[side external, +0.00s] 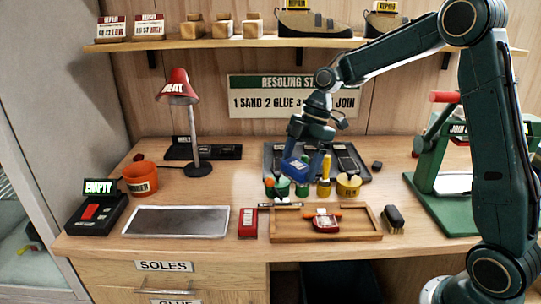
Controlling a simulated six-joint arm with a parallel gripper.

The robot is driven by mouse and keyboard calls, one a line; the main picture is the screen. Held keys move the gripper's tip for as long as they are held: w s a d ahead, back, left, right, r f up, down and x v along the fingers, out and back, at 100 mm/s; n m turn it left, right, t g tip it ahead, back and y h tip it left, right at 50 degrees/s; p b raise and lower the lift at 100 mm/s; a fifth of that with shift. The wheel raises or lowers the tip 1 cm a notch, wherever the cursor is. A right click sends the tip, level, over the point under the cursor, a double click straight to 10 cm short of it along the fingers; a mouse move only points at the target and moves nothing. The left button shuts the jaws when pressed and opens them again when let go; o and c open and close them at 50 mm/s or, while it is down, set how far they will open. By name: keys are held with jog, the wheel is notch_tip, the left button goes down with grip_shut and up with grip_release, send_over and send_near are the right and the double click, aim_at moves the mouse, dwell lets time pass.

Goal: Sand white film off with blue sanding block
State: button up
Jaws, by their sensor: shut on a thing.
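My gripper (308,158) is shut on the blue sanding block (294,170). It holds the block tilted, apparently above the dark tray and small pots at the middle of the bench. A red piece with a whitish patch (325,221) lies in the shallow wooden tray (286,231) at the front. The patch may be the white film, but it is too small to tell. An orange strip lies just behind that piece. The block is apart from the red piece. The gripper's fingertips are partly hidden by the block.
Several small pots and a yellow tin (348,186) stand behind the wooden tray. A brush (393,219) lies to its right and a red box (248,223) to its left. A grey plate (176,222), red lamp (178,87) and orange cup (140,179) are farther left. A green press (440,185) stands right.

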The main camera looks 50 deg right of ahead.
jog(key=n, duration=0.2)
send_over(317, 221)
notch_tip(317, 221, down, 2)
jog(key=shift+f+g, duration=0.1)
jog(key=shift+g, duration=0.3)
jog(key=shift+f, duration=3.45)
jog(key=shift+s+d+f, duration=0.35)
jog(key=shift+s+f, duration=0.05)
jog(key=shift+f, duration=0.3)
jog(key=shift+c, duration=0.4)
jog(key=shift+s+d, duration=1.7)
jog(key=shift+s, duration=0.1)
jog(key=shift+w+a, duration=2.1)
jog(key=shift+w, duration=0.05)
notch_tip(317, 221, up, 2)
jog(key=shift+w+r, duration=0.1)
jog(key=shift+r, duration=0.15)
notch_tip(317, 221, up, 6)
jog(key=shift+f, duration=0.1)
